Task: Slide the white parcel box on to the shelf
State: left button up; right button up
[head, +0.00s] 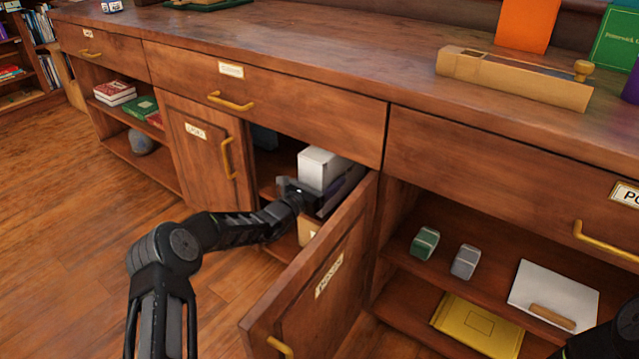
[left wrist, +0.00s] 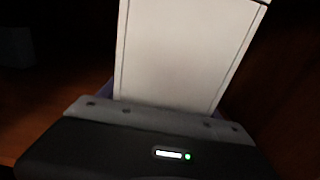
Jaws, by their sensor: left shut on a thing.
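The white parcel box (head: 319,168) is at the mouth of the middle cabinet's upper compartment, behind the open door. My left gripper (head: 298,190) reaches into the cabinet opening and is shut on the white box at its near end. In the left wrist view the white box (left wrist: 185,52) extends away ahead of my gripper's body; the fingertips are hidden. The cabinet shelf (head: 268,188) shows beside the box on the left. Something dark purple lies under or beside the box, partly hidden.
The right cabinet door (head: 325,275) stands swung out close to my left arm; the left door (head: 205,145) is next to the opening. A tan box (head: 307,231) sits on the lower level. The drawer front (head: 265,95) is just above. Floor at left is clear.

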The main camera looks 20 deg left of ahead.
pick_arm(q)
jog(key=shift+x, duration=1.05)
jog(key=shift+r, duration=0.1)
jog(key=o, duration=1.9)
jog(key=shift+c, duration=0.2)
jog(key=shift+s, duration=0.1)
